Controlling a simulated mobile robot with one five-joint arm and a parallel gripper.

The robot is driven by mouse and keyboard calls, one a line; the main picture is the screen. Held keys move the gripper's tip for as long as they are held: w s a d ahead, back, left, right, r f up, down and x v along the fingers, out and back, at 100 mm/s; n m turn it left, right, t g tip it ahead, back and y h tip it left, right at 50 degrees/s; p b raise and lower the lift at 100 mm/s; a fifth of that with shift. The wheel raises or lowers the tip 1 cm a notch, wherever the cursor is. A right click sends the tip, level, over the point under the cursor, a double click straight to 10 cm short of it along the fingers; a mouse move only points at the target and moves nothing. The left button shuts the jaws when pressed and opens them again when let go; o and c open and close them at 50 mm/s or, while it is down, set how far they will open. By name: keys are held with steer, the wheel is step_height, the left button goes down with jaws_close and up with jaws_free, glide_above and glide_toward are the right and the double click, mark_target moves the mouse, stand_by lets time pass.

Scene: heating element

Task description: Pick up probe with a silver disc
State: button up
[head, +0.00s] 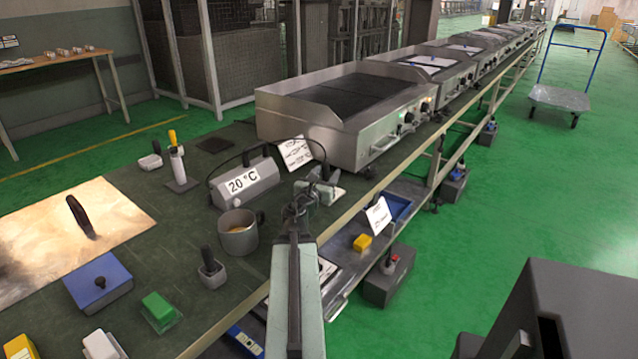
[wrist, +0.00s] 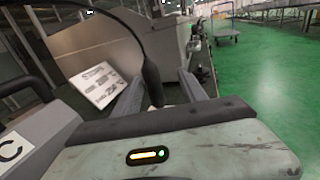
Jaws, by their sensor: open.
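My gripper (head: 312,188) is open, at the far end of my arm beside the grey 20 °C meter (head: 245,183). In the wrist view its two fingers (wrist: 162,92) stand apart. A black probe handle (wrist: 152,62) stands upright in the gap between them as seen from the wrist, with a black cable curving from its top. I cannot tell whether either finger touches it. In the head view the dark handle (head: 325,172) shows just past the gripper. The silver disc cannot be made out; the probe's lower end is hidden by my gripper.
A steel griddle (head: 345,110) stands close behind. A white card (head: 295,152) leans beside the meter and shows in the wrist view (wrist: 97,86). A grey mug (head: 238,232), a grey block with a black handle (head: 211,268) and a blue block (head: 98,283) stand nearer. Cables cross the bench.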

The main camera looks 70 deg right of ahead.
steer(key=shift+w+d, duration=0.2)
steer(key=shift+d, duration=0.5)
steer(key=shift+w+d, duration=0.2)
steer(key=shift+d, duration=0.45)
steer(key=d, duration=0.4)
steer(key=shift+w+d+f, duration=0.1)
steer(key=shift+w, duration=0.15)
jaws_close()
